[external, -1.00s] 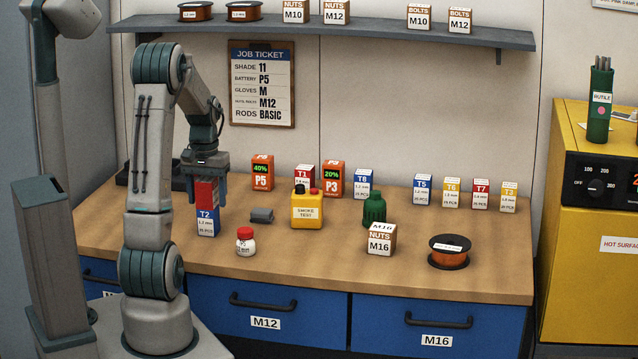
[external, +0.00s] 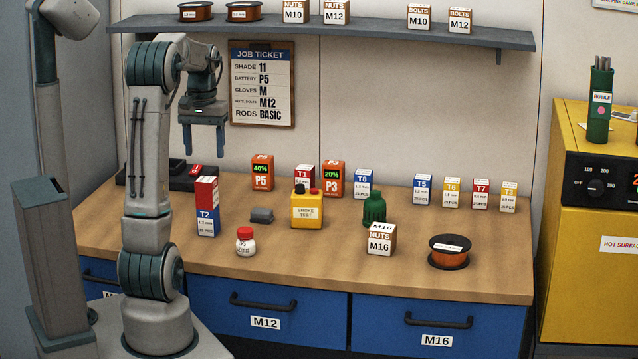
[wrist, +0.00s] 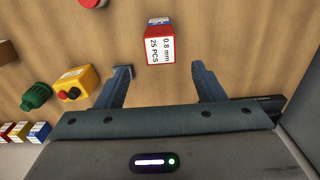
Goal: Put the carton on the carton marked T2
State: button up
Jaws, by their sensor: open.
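A red and white carton (external: 206,191) stands upright on top of the blue and white carton marked T2 (external: 208,222), at the left of the bench. The two look aligned in the external view. My gripper (external: 206,154) is open and empty, above the stack and apart from it. In the wrist view the red and white carton (wrist: 160,46) shows its end, printed "0.8 mm 25 PCS", beyond and between the open fingertips of my gripper (wrist: 165,72). A little of the blue carton shows behind it there.
Battery P5 (external: 262,173) and a dark tray (external: 150,178) are behind. The shelf (external: 370,35) overhangs the back.

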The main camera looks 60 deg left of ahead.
jog(key=shift+d, duration=0.1)
jog(key=w+d+m+t, duration=0.15)
jog(key=d+m, duration=0.25)
jog(key=d, duration=1.4)
jog(key=s+d+f+m, duration=0.2)
jog(key=s+d, duration=0.1)
jog(key=d, duration=0.5)
jog(key=s+d+f+m+t, duration=0.1)
jog(key=s+d+f+m, duration=0.2)
jog(key=d, duration=0.5)
jog(key=shift+s, duration=0.35)
